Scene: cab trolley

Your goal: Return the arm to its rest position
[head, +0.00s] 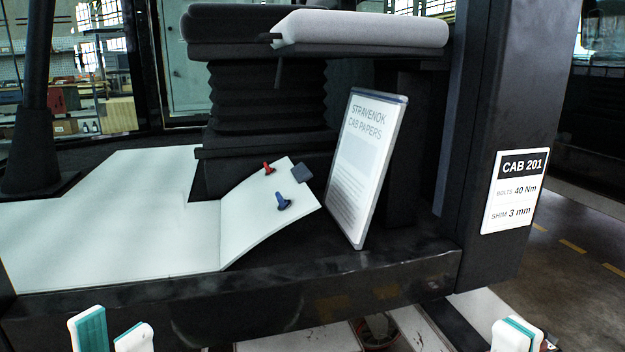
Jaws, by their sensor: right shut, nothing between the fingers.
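My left gripper (110,335) shows at the bottom left edge, its two white fingertips with teal pads apart and nothing seen between them. My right gripper (515,336) shows at the bottom right edge, below the cab sill, with its fingertips together and nothing held. Only the fingertips of both grippers are in view; the arms are hidden below the frame. Both are in front of the cab and appear apart from it.
The cab sill (300,297) runs across in front of me. Behind it are a pale floor mat (110,240) with a raised flap (265,225), red (268,168) and blue (284,202) pieces, a leaning papers board (365,165) and a seat (230,50). A sign (515,190) hangs on the right post.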

